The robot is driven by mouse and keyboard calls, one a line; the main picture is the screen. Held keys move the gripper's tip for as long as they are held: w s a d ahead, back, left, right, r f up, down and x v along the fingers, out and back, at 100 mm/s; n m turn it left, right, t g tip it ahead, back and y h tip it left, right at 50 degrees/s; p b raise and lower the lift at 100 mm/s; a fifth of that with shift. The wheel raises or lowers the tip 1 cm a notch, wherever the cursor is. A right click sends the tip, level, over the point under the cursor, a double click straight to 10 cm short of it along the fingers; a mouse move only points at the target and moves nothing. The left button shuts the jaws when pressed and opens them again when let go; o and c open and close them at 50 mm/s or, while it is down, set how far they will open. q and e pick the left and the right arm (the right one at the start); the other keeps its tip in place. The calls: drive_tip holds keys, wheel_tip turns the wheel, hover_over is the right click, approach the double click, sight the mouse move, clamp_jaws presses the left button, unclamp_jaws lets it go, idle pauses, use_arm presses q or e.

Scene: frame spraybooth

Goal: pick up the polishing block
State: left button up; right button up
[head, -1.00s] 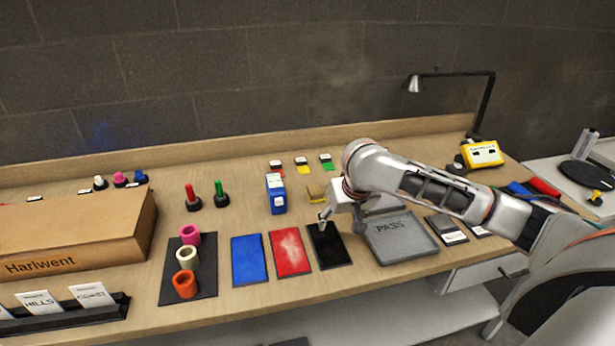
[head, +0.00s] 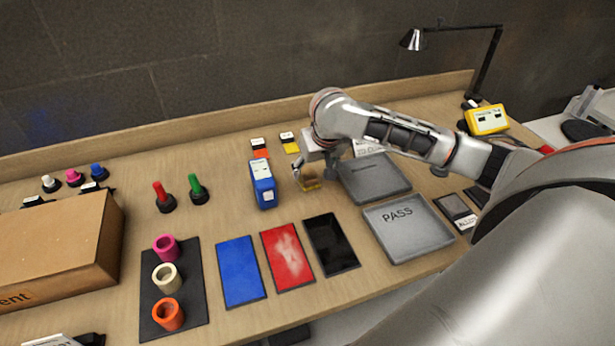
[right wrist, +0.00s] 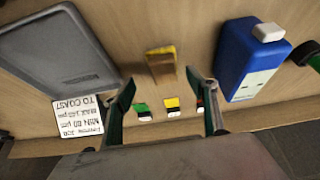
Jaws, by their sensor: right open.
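The polishing block seems to be the small yellow-and-brown block (head: 311,184) on the bench, right of the blue container. It also shows in the right wrist view (right wrist: 161,65), lying on the wood just beyond the fingertips and roughly centred between them. My right gripper (head: 310,177) is over the block in the head view, pointing down and partly covering it. In the right wrist view my right gripper (right wrist: 162,80) has its two fingers wide apart with nothing between them. I cannot tell the exact height left above the block. My left gripper is not in view.
The blue container (head: 263,185) stands close left of the block. A grey tray (head: 373,180) lies close right, with the PASS tray (head: 408,230) in front of it. A black tray (head: 331,244) and red panel (head: 287,256) lie nearer. Small coloured tabs (head: 291,148) lie behind.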

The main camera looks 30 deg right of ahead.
sight(308, 173)
drive_tip(key=x, duration=0.5)
drive_tip(key=shift+w+a+r, duration=0.1)
drive_tip(key=shift+w+a, duration=0.1)
drive_tip(key=shift+w, duration=0.15)
drive_tip(key=c, duration=1.2)
drive_tip(key=shift+r, duration=0.1)
wheel_tip(308, 173, up, 20)
drive_tip(key=shift+f, duration=0.1)
drive_tip(key=shift+o, duration=0.5)
